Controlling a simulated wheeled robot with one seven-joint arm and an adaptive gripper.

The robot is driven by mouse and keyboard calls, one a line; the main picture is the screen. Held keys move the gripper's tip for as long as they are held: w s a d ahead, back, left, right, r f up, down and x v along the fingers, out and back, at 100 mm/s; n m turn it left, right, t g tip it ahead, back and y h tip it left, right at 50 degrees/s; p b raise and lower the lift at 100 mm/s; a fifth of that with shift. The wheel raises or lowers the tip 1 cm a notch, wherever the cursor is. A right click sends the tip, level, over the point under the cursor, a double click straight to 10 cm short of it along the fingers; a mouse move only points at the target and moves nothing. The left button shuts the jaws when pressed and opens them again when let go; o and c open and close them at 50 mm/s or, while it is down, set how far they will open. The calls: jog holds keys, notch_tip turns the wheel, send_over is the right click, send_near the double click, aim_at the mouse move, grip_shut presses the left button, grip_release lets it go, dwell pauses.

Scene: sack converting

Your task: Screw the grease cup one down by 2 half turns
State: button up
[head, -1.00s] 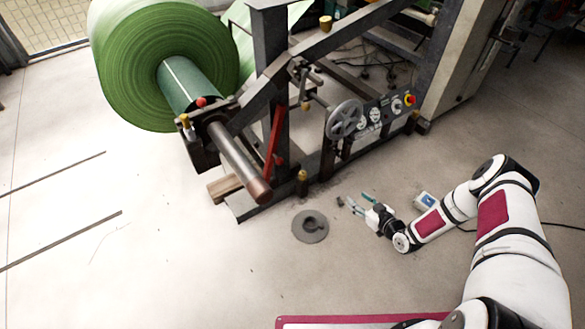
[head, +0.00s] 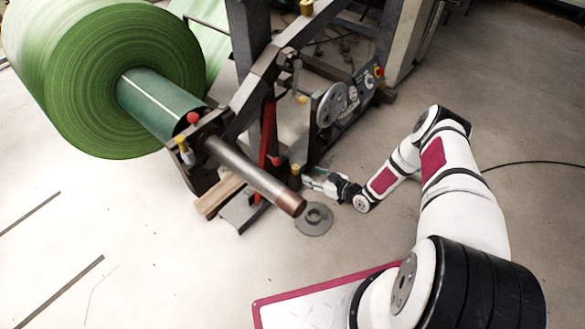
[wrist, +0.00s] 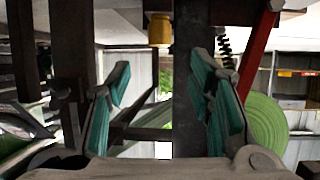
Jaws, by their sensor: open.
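A small yellow grease cup (head: 295,169) sits low on the machine frame, near my gripper (head: 309,181). In the wrist view a yellow cup (wrist: 159,30) shows at top centre against dark steel, ahead of and above the space between my fingers. My gripper (wrist: 161,85) is open, its two teal-padded fingers wide apart with nothing between them. Other yellow cups are on the bearing block by the green roll (head: 183,150) and at the top of the frame (head: 306,7). I see no label telling which is cup one.
A steel shaft end (head: 290,203) juts out close to my gripper. A red lever (head: 267,135) and a handwheel (head: 332,104) are on the frame. A round grey base (head: 314,220) lies on the floor below. The floor at front left is mostly clear.

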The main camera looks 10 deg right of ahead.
aim_at(297, 168)
jog(key=b+x, duration=0.4)
jog(key=x, duration=0.7)
jog(key=shift+a, duration=0.1)
grip_shut()
